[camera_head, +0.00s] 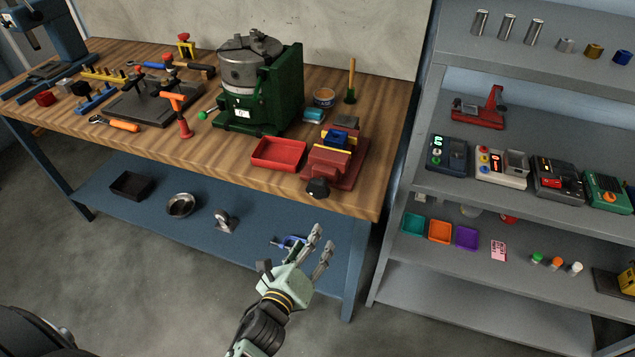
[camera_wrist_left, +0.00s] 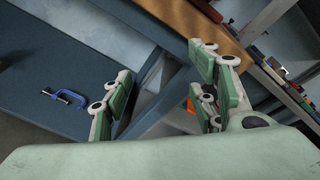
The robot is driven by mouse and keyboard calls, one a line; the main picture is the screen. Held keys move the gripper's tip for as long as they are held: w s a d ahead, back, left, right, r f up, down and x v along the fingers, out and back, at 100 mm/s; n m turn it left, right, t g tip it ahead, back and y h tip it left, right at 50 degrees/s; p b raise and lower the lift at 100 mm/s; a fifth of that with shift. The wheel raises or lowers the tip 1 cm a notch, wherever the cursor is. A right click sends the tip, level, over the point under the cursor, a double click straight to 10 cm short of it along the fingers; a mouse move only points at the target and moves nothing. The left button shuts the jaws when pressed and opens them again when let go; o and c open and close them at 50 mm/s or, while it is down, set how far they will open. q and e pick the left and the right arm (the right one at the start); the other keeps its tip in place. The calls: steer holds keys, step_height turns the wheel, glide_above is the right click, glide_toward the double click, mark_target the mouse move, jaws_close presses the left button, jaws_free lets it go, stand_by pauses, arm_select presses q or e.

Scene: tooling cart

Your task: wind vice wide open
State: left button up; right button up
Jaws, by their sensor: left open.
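The red vice (camera_head: 334,158) stands at the right front of the wooden workbench. Its jaws hold a blue and yellow piece (camera_head: 337,139), and a black knob or handle (camera_head: 317,188) is at its front, by the bench edge. I cannot tell how far apart the jaws are. My left gripper (camera_head: 323,243) is below and in front of the bench edge, apart from the vice. Its fingers are open and empty; they also show spread in the left wrist view (camera_wrist_left: 165,95). My right gripper is not in view.
A red tray (camera_head: 279,153) and a green machine with a chuck (camera_head: 262,90) are left of the vice. A blue clamp (camera_head: 288,243) lies on the lower shelf behind my gripper. A grey shelf unit (camera_head: 400,250) stands to the right. The floor in front is clear.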

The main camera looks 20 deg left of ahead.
mark_target(315, 192)
arm_select(q)
step_height(315, 192, up, 11)
steer(key=w+a+m+t, duration=0.1)
steer(key=a+m+t, duration=0.1)
steer(key=m, duration=0.2)
steer(key=w, duration=0.2)
steer(key=w+p, duration=0.1)
steer(key=w, duration=0.2)
steer(key=w+d+p, duration=0.1)
steer(key=w, duration=0.1)
steer(key=shift+w+f, duration=0.2)
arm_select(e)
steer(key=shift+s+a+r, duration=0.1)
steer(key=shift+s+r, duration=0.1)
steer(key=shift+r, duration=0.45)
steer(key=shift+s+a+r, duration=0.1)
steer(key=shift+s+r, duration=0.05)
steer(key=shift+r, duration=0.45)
arm_select(q)
steer(key=shift+c, duration=0.2)
steer(key=c, duration=1.1)
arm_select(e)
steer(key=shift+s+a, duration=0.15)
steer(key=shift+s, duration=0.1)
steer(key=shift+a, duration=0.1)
arm_select(q)
steer(key=shift+n, duration=0.3)
